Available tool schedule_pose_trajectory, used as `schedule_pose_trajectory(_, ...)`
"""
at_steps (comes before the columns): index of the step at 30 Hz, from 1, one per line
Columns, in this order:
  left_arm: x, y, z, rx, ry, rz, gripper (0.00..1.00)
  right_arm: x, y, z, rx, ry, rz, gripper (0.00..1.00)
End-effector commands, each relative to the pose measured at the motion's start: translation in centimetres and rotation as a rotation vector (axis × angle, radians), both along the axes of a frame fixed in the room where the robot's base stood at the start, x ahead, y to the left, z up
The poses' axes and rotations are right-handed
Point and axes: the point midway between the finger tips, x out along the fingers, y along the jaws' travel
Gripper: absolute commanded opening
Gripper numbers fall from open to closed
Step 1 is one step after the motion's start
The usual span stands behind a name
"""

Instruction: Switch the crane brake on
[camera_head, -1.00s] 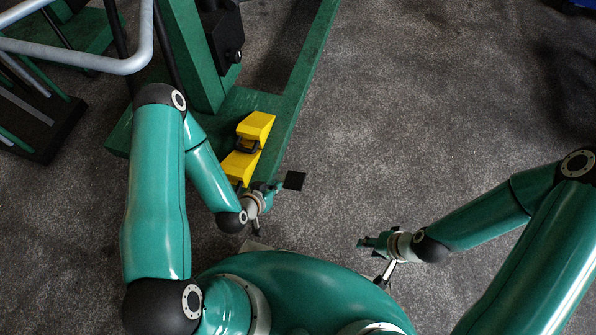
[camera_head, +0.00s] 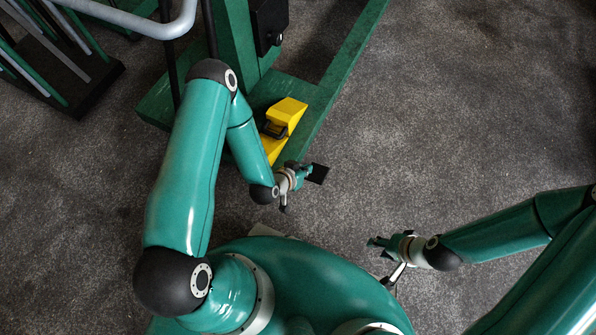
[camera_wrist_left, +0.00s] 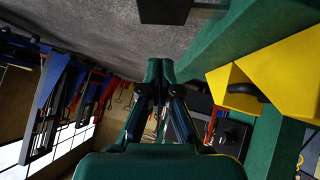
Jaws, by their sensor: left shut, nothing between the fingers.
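The crane's green leg (camera_head: 325,105) runs along the floor, and a yellow brake part (camera_head: 288,112) with a black bracket (camera_head: 273,130) sits beside it. A lower yellow piece (camera_head: 273,149) is partly hidden behind my left arm. My left gripper (camera_head: 303,170) is shut and empty, below and slightly right of the yellow part, apart from it. In the left wrist view its fingers (camera_wrist_left: 160,72) are together, and the yellow part (camera_wrist_left: 285,75) is at the right. My right gripper (camera_head: 374,242) is over bare floor at the right; its fingers are too small to judge.
The crane's green post (camera_head: 237,40) with a black box (camera_head: 270,22) rises behind. A grey tube handle (camera_head: 150,25) and a rack (camera_head: 85,90) stand at upper left. A dark square (camera_head: 318,173) shows beside my left gripper; its attachment is unclear. Floor at right is clear.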

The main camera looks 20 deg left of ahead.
Motion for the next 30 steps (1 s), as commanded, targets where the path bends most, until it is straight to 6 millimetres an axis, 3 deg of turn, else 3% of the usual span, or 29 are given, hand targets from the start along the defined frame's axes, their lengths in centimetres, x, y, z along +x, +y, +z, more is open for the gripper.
schedule_pose_trajectory(1,0.9,-0.3,-1.2,0.001,-0.002,-0.002,0.0,0.0,0.0,-0.8,0.0,0.0,0.0,0.4)
schedule_pose_trajectory(6,3.3,-1.0,-3.5,0.001,-0.002,-0.002,0.0,0.0,0.0,-2.0,0.0,0.0,0.0,0.4)
schedule_pose_trajectory(12,3.2,-1.7,-6.2,-0.001,0.002,0.0,0.0,0.0,0.0,-3.2,0.0,0.0,0.0,0.4)
schedule_pose_trajectory(26,3.2,-2.0,-7.0,0.0,0.001,0.0,0.0,0.0,0.0,-3.4,0.0,0.0,0.0,0.4)
schedule_pose_trajectory(27,3.2,-0.7,-7.0,0.001,0.0,0.007,0.0,0.0,0.0,-3.4,0.0,0.0,-0.002,0.4)
schedule_pose_trajectory(30,3.1,-1.5,-7.0,0.004,0.0,0.002,0.0,0.0,0.0,-3.4,0.0,0.0,0.001,0.4)
